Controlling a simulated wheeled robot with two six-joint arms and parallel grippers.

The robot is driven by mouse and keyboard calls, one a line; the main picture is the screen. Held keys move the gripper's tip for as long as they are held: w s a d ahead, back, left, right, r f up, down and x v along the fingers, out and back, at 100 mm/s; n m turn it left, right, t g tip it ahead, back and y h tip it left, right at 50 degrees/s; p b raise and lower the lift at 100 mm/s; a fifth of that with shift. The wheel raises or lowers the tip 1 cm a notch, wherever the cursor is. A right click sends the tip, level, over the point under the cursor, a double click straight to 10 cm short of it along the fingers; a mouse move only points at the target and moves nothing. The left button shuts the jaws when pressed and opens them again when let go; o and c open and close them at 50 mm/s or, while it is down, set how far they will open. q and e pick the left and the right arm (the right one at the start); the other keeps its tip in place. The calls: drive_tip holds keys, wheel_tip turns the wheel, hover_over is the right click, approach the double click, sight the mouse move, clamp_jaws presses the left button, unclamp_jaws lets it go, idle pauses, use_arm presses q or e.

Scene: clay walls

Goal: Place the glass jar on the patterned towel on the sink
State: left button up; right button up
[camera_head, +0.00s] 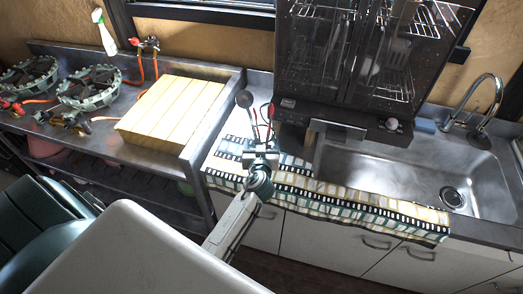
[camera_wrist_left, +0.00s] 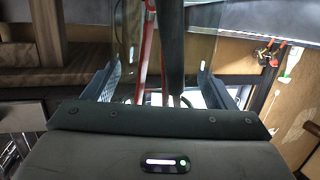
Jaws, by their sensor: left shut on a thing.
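My left gripper (camera_head: 262,154) is at the left part of the patterned towel, shut on the clear glass jar (camera_head: 262,134). The jar is hard to make out in the head view; a dark ladle and red-handled utensils stick up from it. In the left wrist view the jar (camera_wrist_left: 205,45) sits between the two fingers (camera_wrist_left: 158,84), with a red and a black handle inside. The patterned towel (camera_head: 350,205) lies along the counter's front edge at the sink (camera_head: 400,180). I cannot tell whether the jar's base touches the towel. My right gripper is not in view.
A dark dish rack cabinet (camera_head: 350,60) stands close behind the towel, right of the jar. The sink basin and tap (camera_head: 490,105) are at the right. A yellow slatted box (camera_head: 175,110) and gas burners (camera_head: 90,88) are on the left bench. A spray bottle (camera_head: 106,35) stands behind.

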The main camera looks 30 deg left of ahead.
use_arm(q)
wheel_tip(320, 180, down, 3)
drive_tip(key=shift+f+b, duration=0.2)
drive_tip(key=shift+b, duration=0.75)
drive_tip(key=o, duration=1.2)
drive_tip(key=shift+s, duration=0.1)
drive_tip(key=shift+o, duration=0.2)
drive_tip(key=shift+s+d, duration=0.15)
drive_tip(key=shift+s, duration=0.05)
drive_tip(key=b+v, duration=0.3)
drive_tip(key=v, duration=0.8)
drive_tip(key=shift+s+r, duration=0.15)
drive_tip(key=shift+s, duration=0.05)
drive_tip(key=shift+d, duration=0.15)
